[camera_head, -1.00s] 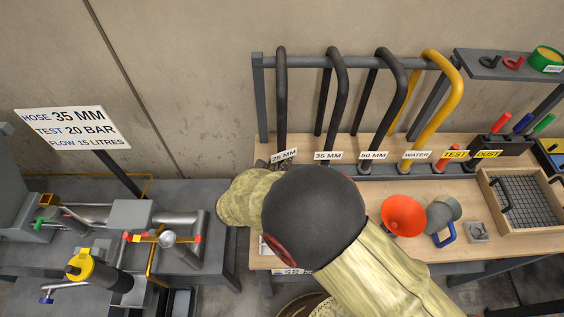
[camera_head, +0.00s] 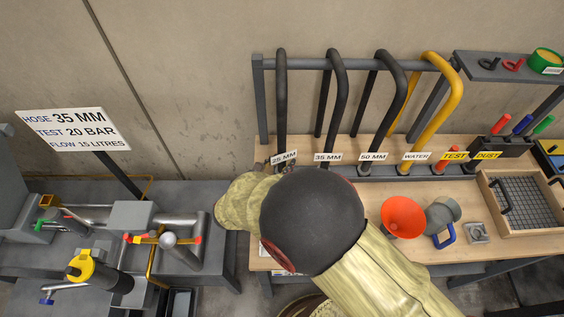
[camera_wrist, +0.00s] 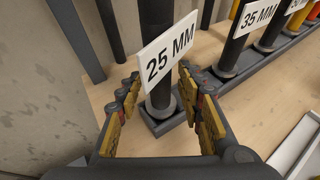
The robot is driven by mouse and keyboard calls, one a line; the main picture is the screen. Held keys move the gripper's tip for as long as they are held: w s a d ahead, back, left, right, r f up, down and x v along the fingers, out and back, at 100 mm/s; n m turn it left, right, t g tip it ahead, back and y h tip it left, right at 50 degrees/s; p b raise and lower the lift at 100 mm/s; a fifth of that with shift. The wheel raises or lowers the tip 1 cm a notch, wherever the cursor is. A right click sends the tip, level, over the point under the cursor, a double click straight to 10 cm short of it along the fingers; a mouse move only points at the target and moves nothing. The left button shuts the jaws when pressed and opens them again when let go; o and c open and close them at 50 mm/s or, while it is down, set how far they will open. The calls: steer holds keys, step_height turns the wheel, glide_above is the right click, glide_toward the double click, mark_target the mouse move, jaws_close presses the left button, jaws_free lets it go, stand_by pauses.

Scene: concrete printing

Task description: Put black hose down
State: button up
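A black hose (camera_head: 281,100) hangs over the rack bar, its lower end behind the "25 MM" label (camera_head: 284,157). In the wrist view the hose (camera_wrist: 155,15) stands upright in a dark square socket, with the label (camera_wrist: 166,47) in front of it. My gripper (camera_wrist: 159,78) has its yellow-padded fingers spread, one on each side of the hose's lower end, with visible gaps to it. The label hides part of the hose between the fingers.
Black hoses stand at "35 MM" (camera_head: 338,95) and "50 MM" (camera_head: 390,95), with a yellow hose (camera_head: 443,95) at "WATER". An orange-red funnel (camera_head: 403,217) and a mesh tray (camera_head: 528,200) are on the bench right. A sign (camera_head: 72,130) reads "HOSE 35 MM" above the pipework at left.

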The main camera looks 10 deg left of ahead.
steer(key=p+v, duration=0.2)
steer(key=v, duration=0.9)
steer(key=shift+p, duration=0.4)
steer(key=shift+s, duration=0.15)
steer(key=w+d+r+m+g+h, duration=0.1)
steer(key=d+r+m+g, duration=0.1)
steer(key=d+r+m, duration=0.4)
steer(key=d+r+m+g+h, duration=0.1)
steer(key=d+r+m+g, duration=0.15)
steer(key=d, duration=0.65)
steer(key=w+d+r+m+g, duration=0.1)
steer(key=d+r+m+g, duration=0.25)
steer(key=d+m, duration=0.3)
steer(key=s+d+r+m+y, duration=0.6)
steer(key=s+d+r+m, duration=0.6)
steer(key=m, duration=0.5)
steer(key=shift+s+d+t, duration=0.4)
steer(key=shift+d, duration=0.15)
steer(key=shift+a+r, duration=0.1)
steer(key=shift+r, duration=0.05)
steer(key=shift+c, duration=0.9)
